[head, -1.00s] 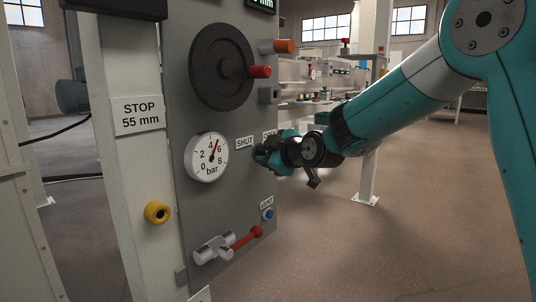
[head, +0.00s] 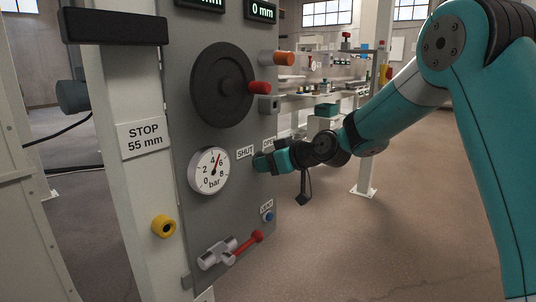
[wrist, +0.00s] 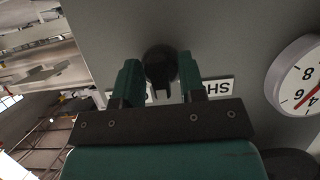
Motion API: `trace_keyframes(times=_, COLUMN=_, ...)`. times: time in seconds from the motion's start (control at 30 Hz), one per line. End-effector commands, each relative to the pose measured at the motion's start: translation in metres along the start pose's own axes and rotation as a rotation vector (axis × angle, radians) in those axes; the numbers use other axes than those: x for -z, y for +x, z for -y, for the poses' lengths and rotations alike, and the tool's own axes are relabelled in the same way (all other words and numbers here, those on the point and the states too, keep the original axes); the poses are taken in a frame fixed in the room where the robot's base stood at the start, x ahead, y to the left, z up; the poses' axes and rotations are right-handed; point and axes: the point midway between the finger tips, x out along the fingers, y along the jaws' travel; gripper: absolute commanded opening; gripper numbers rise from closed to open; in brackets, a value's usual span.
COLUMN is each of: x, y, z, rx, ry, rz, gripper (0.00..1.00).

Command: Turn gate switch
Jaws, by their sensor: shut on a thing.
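The gate switch is a round black knob (wrist: 160,64) on the grey panel, between labels reading SHUT (head: 245,152) and OPEN, the latter partly hidden. In the wrist view the knob sits between the two green fingers of my gripper (wrist: 159,84), with its pointer end toward the palm. My gripper is shut on the knob. In the head view my gripper (head: 264,162) reaches the panel from the right and hides the knob. The wrist view is upside down, so SHUT reads inverted.
A pressure gauge (head: 208,170) is left of the switch. A red-handled valve lever (head: 247,243) and blue VENT button (head: 268,216) are below. Open floor lies to the right.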

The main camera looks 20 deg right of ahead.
Motion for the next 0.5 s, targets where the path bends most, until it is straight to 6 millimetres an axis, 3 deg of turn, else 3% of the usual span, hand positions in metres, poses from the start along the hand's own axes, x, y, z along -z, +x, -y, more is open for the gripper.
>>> trace_keyframes(times=0.5, x=0.0026, y=-0.0015, z=-0.0033, rx=0.18, ry=0.447, rz=-0.001, gripper=0.13)
